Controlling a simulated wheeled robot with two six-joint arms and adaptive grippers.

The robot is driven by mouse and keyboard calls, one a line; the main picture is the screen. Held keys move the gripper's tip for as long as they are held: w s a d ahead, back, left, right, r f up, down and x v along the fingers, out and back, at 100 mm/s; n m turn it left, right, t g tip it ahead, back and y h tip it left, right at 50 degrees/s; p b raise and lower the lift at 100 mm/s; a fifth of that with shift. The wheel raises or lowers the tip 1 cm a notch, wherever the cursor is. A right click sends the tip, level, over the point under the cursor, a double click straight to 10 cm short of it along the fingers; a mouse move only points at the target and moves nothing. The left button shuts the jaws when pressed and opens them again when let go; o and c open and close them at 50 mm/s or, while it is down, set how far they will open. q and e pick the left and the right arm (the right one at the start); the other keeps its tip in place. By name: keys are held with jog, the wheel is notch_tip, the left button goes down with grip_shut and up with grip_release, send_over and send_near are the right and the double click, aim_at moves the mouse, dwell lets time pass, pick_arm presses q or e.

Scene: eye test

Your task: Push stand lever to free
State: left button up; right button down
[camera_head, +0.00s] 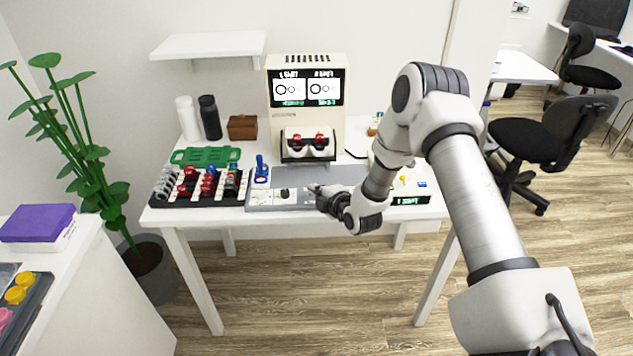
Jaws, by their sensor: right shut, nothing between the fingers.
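A grey stand (300,176) lies on the white table in front of a cream eye-test machine (305,100) with two lit screens. A light panel (268,197) on the stand's front carries a small dark knob or lever (284,193); its setting is too small to read. My right gripper (315,189) comes in from the right, shut and empty, with its fingertips over the stand's front, just right of the dark knob and apart from it. The gripper hides part of the stand's right front. My left gripper is not in view.
A rack of red, blue and grey pieces (203,187), a blue upright piece (262,170) and a green tray (206,155) are left of the stand. Bottles (210,117) and a brown box (242,127) stand behind. A device with a green display (409,200) is on the right.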

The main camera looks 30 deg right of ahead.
jog(key=shift+w+d+r+g+p, duration=0.1)
jog(key=shift+w+r+g+p, duration=0.05)
jog(key=shift+r+g+p, duration=0.2)
jog(key=shift+f+b, duration=0.35)
jog(key=shift+b, duration=0.1)
jog(key=shift+r, duration=0.2)
jog(key=shift+r+p, duration=0.7)
jog(key=shift+p, duration=0.15)
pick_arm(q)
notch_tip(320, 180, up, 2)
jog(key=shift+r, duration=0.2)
pick_arm(e)
jog(key=shift+f, duration=0.1)
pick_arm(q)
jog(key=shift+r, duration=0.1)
